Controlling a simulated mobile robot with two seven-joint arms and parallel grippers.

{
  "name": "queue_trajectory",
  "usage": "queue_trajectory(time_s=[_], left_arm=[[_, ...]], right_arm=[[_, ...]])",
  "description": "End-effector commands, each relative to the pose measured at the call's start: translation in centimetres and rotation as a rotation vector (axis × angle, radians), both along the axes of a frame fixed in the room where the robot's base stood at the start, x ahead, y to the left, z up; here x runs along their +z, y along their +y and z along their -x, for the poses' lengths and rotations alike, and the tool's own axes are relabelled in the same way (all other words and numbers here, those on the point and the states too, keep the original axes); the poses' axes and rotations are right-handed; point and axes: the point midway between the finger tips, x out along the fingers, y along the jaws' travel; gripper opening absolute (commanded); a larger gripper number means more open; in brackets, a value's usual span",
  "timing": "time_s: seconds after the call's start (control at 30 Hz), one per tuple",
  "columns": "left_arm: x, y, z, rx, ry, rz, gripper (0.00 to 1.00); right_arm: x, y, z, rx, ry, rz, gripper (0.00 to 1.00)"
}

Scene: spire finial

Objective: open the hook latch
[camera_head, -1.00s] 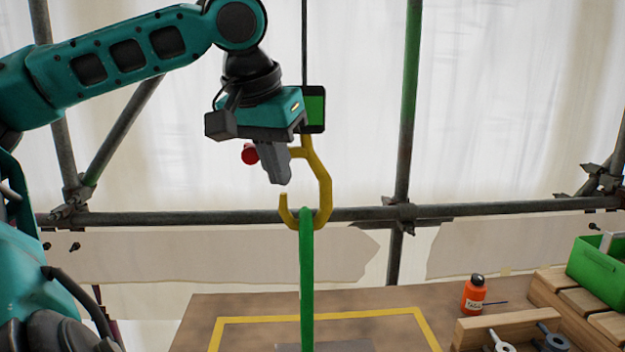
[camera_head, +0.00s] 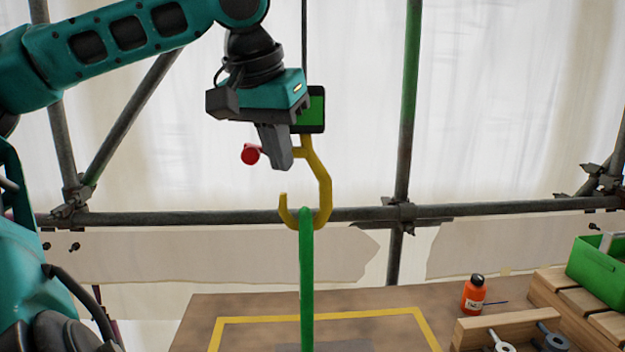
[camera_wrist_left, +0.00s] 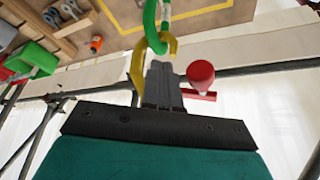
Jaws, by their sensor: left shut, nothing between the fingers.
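The yellow hook (camera_head: 325,185) hangs from a block with a green face (camera_head: 314,108) on a thin line. A green sling (camera_head: 307,270) hangs in the bowl of the hook. A red ball knob (camera_head: 250,155) sticks out to the left of the hook's upper part; in the left wrist view the red knob (camera_wrist_left: 201,74) is on a short red arm. My left gripper (camera_head: 282,167) is shut and empty, pointing down beside the hook's upper part, just right of the knob. In the left wrist view its fingers (camera_wrist_left: 163,70) lie between hook and knob; contact cannot be told. My right gripper is out of view.
A wooden table (camera_head: 200,315) with a yellow taped outline is below. An orange bottle (camera_head: 474,294), a wooden rack with tools (camera_head: 510,325) and a green bin (camera_head: 600,262) stand at the right. Scaffold pipes (camera_head: 470,210) cross behind the hook.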

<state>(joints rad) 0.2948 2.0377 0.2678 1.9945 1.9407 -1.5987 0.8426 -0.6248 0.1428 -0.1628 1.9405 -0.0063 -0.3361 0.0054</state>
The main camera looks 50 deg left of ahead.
Motion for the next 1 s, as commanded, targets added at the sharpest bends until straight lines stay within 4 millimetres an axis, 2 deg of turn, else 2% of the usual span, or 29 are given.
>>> queue_trajectory(time_s=[1.0], left_arm=[[3.1,-0.3,-0.3,0.000,-0.001,-0.001,0.00]], right_arm=[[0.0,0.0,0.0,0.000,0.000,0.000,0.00]])
